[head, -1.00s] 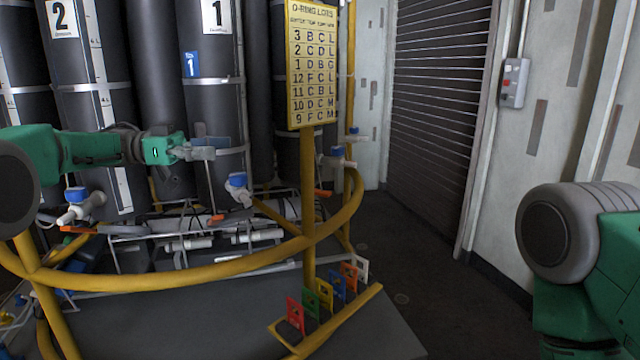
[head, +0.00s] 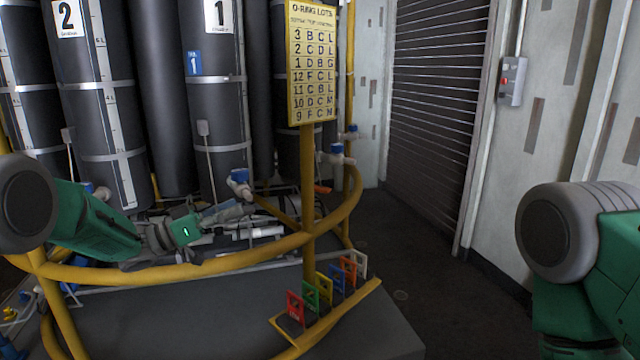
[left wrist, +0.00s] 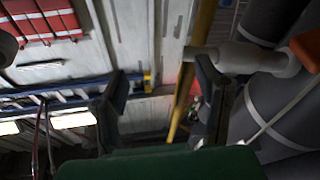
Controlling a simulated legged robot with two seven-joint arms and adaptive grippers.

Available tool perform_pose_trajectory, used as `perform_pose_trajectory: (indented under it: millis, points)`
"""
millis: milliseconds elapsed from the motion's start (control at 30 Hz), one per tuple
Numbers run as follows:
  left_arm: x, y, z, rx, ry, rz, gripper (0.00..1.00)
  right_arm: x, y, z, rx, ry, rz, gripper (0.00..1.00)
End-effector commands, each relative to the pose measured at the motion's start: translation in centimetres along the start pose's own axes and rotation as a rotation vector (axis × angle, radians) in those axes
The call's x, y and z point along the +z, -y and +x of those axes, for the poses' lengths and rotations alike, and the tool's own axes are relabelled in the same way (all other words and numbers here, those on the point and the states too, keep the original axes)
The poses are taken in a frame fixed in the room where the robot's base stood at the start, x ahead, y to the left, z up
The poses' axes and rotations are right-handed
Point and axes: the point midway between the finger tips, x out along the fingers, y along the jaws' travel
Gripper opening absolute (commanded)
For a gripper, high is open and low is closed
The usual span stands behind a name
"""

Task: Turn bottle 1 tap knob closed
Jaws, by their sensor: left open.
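Bottle 1 (head: 212,110) is a tall dark cylinder with a white "1" label and a blue tag, upright in the head view. Its tap with a blue knob (head: 240,177) sits low at the bottle's front right. My left gripper (head: 226,211) is just below and left of this knob, apart from it as far as I can see. In the left wrist view the two fingers (left wrist: 163,82) are spread with nothing between them. A white tubular fitting (left wrist: 240,58) with an orange part (left wrist: 305,46) shows beyond the right finger. My right gripper is out of view.
A curved yellow rail (head: 200,272) runs in front of the bottles, close below my left gripper. A yellow post carries the O-ring chart (head: 312,65). Bottle 2 (head: 95,110) stands to the left. Coloured tags (head: 325,292) stand in front. Open floor lies at the right.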

Motion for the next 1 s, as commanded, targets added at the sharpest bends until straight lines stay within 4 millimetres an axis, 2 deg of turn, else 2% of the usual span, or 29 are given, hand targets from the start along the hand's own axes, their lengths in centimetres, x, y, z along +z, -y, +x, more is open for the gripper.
perform_pose_trajectory:
  millis: [33,133,233,367,467,600,700,833,1000]
  points:
    - [3.2,0.5,-1.1,-0.095,0.006,-0.043,0.58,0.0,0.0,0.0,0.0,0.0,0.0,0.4]
    - [9.3,1.2,-3.8,-0.298,0.046,-0.102,0.58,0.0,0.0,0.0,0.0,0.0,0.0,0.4]
    - [15.1,0.8,-7.2,-0.477,0.124,-0.156,0.58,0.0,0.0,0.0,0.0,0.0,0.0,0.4]
    - [21.9,-1.2,-12.1,-0.675,0.266,-0.223,0.58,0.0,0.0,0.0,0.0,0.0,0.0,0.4]
    - [26.6,-3.9,-16.2,-0.801,0.396,-0.274,0.58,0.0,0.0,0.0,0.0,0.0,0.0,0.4]
    - [31.8,-9.0,-22.0,-0.943,0.599,-0.346,0.58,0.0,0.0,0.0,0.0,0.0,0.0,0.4]
    - [34.6,-13.5,-26.2,-1.022,0.756,-0.398,0.58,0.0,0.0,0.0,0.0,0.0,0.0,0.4]
    - [37.0,-20.1,-31.4,-1.096,0.97,-0.47,0.58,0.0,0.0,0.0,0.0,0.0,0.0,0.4]
    - [37.8,-29.1,-37.5,-1.15,1.247,-0.565,0.58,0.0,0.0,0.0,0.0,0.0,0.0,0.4]
